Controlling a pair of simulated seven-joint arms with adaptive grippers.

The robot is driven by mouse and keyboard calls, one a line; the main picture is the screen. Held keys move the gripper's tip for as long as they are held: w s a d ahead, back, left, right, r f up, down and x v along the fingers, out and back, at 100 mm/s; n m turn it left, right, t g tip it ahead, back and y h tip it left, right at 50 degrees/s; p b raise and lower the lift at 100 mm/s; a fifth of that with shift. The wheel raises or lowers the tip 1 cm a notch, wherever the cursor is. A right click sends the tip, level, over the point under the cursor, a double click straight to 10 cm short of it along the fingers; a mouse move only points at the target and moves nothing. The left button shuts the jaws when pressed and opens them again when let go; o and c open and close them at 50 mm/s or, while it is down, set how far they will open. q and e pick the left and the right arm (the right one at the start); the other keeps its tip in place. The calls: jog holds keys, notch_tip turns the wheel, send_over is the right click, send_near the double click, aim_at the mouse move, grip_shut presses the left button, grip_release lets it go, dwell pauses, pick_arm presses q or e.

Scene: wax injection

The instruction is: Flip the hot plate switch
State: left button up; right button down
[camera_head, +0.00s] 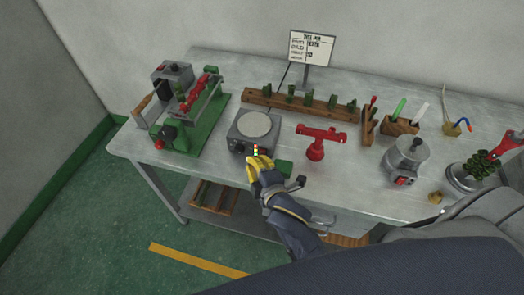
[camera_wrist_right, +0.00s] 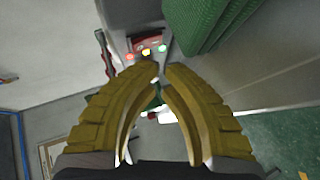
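The hot plate (camera_head: 254,127) is a grey box with a round pale top, standing near the front edge of the bench. A dark knob shows on its front left, and small coloured lights show at its front, just beyond my fingertips. I cannot make out the switch clearly. My right gripper (camera_head: 258,160) has yellow fingers and is at the front of the hot plate. In the right wrist view its fingertips (camera_wrist_right: 162,67) are nearly together with nothing between them. My left gripper is not in view.
A green-based machine (camera_head: 190,125) stands left of the hot plate. A red stand (camera_head: 316,149) is to its right, and a wooden rack (camera_head: 285,101) runs behind. A grey pot (camera_head: 407,157) stands farther right. A sign (camera_head: 311,47) stands at the back.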

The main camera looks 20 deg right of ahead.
jog(key=shift+w+d+r, duration=0.1)
jog(key=shift+w+d, duration=0.3)
jog(key=shift+w, duration=0.2)
dwell(1.3)
jog(key=shift+s+a, duration=0.1)
jog(key=shift+s+a, duration=0.35)
jog(key=shift+s, duration=0.15)
dwell(0.4)
jog(key=shift+s+a+f, duration=0.2)
jog(key=shift+s+a, duration=0.5)
jog(key=shift+s, duration=0.35)
jog(key=shift+s+a+f, duration=0.2)
jog(key=shift+s+a, duration=0.5)
jog(key=shift+s, duration=0.3)
